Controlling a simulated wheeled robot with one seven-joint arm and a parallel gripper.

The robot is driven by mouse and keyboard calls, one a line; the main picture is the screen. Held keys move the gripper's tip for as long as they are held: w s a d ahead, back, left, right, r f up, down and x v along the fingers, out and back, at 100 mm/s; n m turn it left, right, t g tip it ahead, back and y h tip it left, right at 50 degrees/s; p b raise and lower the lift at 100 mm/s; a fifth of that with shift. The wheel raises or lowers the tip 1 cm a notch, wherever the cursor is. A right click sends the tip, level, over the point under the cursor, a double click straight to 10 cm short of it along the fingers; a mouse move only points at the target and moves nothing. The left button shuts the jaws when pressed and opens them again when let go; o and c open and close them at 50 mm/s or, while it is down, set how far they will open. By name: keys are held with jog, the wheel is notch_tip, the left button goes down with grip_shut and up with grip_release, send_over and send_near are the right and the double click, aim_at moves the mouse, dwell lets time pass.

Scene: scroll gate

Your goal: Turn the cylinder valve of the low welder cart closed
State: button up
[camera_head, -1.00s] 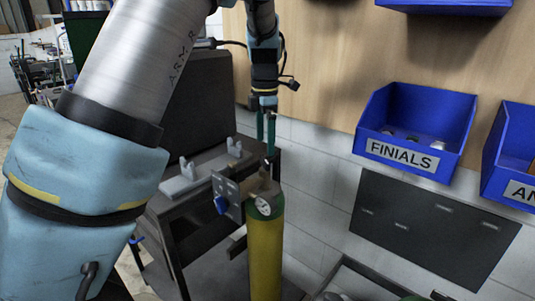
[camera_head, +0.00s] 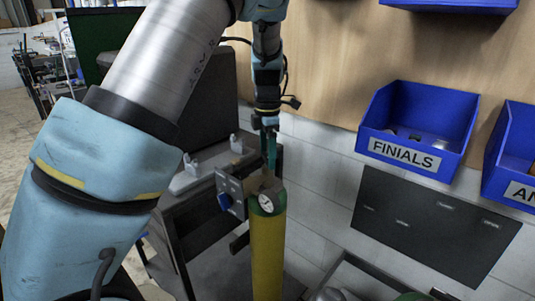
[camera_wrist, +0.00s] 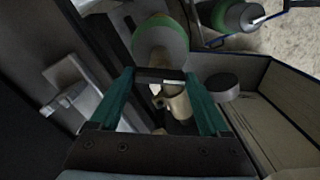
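The yellow gas cylinder (camera_head: 267,250) with a green shoulder stands upright at the welder cart (camera_head: 205,185). A round white gauge (camera_head: 266,203) and a brass valve (camera_head: 265,182) are at its top. My gripper (camera_head: 270,166) points down just above the valve, its teal fingers overlapping in the head view. In the wrist view my gripper (camera_wrist: 160,76) is open, with its fingers apart. A tan brass-like part (camera_wrist: 178,103) shows between the fingers; I cannot tell whether either finger touches it. The valve's handle is not clearly visible.
A blue FINIALS bin (camera_head: 418,128) hangs on the wall to the right. A dark panel (camera_head: 435,225) is below it.

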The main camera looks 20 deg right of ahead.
jog(key=c, duration=0.7)
